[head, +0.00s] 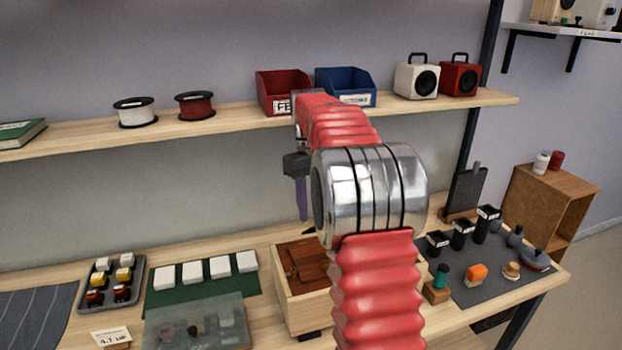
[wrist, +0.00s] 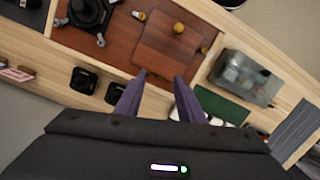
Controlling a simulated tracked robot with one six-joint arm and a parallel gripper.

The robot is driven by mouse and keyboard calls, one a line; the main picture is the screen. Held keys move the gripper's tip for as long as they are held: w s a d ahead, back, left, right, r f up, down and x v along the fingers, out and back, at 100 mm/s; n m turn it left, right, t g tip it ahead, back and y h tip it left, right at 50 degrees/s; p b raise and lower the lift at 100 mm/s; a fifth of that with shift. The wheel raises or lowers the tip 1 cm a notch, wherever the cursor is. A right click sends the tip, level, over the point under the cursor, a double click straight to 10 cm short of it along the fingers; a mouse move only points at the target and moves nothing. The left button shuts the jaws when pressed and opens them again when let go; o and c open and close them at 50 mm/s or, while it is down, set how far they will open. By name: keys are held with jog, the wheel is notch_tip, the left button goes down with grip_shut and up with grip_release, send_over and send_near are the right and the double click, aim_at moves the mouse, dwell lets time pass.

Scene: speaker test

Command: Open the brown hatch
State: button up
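The brown hatch (wrist: 172,52) is a square reddish-brown panel in the brown top of a pale wooden box (head: 300,308). In the wrist view it looks flat and shut, with a round brass-coloured knob (wrist: 179,28) on it and small brass pieces at two corners. In the head view the hatch (head: 308,262) is partly hidden by my red arm. My gripper (wrist: 160,75) points at the box; its purple fingers are apart with nothing between them. The fingertips appear just beside the hatch's near edge in the wrist view; their height above it is unclear.
A black round device (wrist: 88,14) stands on the box top beside the hatch. Two dark square items (wrist: 84,80) are close to the box. A clear case (head: 195,322) and green mat (head: 252,283) lie left. The shelf (head: 230,117) with bins runs above.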

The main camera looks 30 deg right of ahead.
notch_tip(320, 180, up, 13)
jog(key=w, duration=0.1)
jog(key=shift+w+d+f, duration=0.15)
jog(key=shift+w+d, duration=0.05)
jog(key=shift+w, duration=0.15)
dwell(0.4)
dwell(0.5)
